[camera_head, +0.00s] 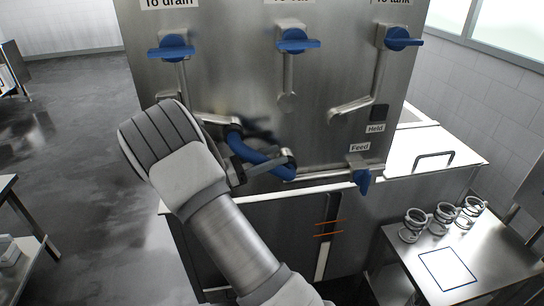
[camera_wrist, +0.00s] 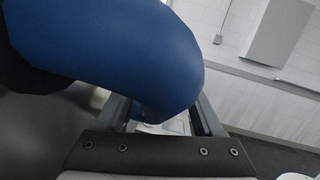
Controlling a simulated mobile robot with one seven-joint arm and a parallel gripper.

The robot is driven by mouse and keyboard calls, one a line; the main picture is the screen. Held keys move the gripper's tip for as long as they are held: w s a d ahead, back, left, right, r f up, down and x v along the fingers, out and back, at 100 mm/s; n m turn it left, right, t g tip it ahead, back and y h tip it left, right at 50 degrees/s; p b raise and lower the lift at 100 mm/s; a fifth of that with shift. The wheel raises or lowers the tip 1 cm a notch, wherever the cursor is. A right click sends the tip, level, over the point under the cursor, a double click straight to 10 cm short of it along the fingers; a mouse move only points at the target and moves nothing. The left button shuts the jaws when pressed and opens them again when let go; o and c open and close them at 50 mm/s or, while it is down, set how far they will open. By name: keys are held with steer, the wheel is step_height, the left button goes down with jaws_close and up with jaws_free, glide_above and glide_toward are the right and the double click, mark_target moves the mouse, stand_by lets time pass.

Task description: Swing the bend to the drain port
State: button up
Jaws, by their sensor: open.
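The blue bend (camera_head: 245,152) is a curved tube low on the front of the steel panel. Its upper left end is near a metal pipe end (camera_head: 212,118), partly hidden by my gripper. Its lower right end is at a metal fitting (camera_head: 290,157) near the feed line. The drain port is under the "To drain" label (camera_head: 168,3); its lower pipe end is partly hidden behind my gripper. My gripper (camera_head: 247,165) is open at the bend. In the wrist view the bend (camera_wrist: 120,50) fills the top and overlaps the finger area; contact cannot be told.
Blue valve handles sit at drain (camera_head: 172,48), middle (camera_head: 298,41), tank (camera_head: 402,39) and feed (camera_head: 362,180). The middle pipe end (camera_head: 287,101) and tank pipe end (camera_head: 337,112) protrude from the panel. A steel table (camera_head: 490,250) with coiled fittings (camera_head: 413,224) stands at right.

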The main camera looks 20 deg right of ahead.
steer(key=b+v, duration=0.3)
steer(key=v, duration=1.4)
steer(key=shift+a, duration=0.2)
steer(key=shift+r, duration=0.1)
